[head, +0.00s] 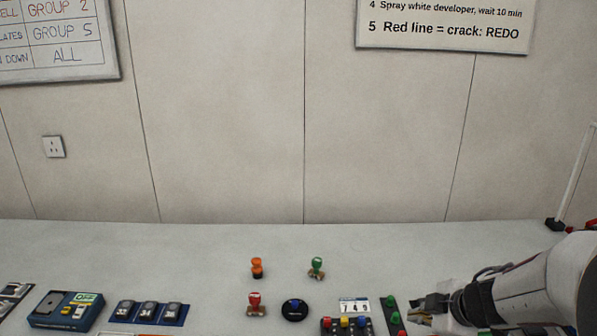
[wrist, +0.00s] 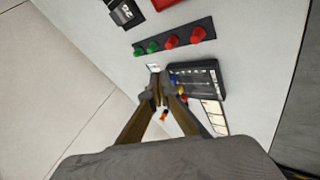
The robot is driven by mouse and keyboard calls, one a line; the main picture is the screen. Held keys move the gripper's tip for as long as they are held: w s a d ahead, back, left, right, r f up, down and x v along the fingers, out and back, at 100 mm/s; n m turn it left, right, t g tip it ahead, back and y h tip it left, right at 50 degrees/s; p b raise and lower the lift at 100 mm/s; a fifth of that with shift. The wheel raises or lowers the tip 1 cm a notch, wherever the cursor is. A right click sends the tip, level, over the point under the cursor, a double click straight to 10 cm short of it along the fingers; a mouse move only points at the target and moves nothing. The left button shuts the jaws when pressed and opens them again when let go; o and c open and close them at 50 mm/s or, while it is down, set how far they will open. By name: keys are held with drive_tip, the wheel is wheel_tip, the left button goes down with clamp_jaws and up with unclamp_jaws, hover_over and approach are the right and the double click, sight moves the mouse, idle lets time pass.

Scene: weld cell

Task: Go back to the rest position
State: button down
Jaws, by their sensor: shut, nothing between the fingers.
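My gripper (head: 418,308) is at the lower right of the head view, just right of the strip of coloured buttons (head: 393,312). In the wrist view its two fingers (wrist: 160,95) come together at the tips and hold nothing. Past the fingertips in that view are a dark slider box (wrist: 207,70) and a strip with green and red buttons (wrist: 175,41). I cannot tell how high the gripper is above the table.
On the table (head: 200,250) stand an orange stamp (head: 257,267), a green one (head: 317,267), a red one (head: 257,304) and a round dark pad (head: 294,310). A box with coloured knobs (head: 346,325), number cards (head: 354,305) and a blue device (head: 68,311) are near the front.

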drive_tip(key=d+r+m+t+h, duration=0.1)
drive_tip(key=d+r+m+h, duration=0.4)
drive_tip(key=d, duration=0.4)
drive_tip(key=s+d+r+m+g+h, duration=0.25)
drive_tip(key=s+m, duration=0.45)
drive_tip(key=s, duration=0.4)
drive_tip(key=s+a+r+m+y, duration=0.3)
drive_tip(key=s+a+y, duration=0.2)
drive_tip(key=s+a, duration=1.1)
drive_tip(key=shift+s+a+r, duration=0.15)
drive_tip(key=shift+s+a, duration=0.1)
drive_tip(key=shift+a, duration=1.95)
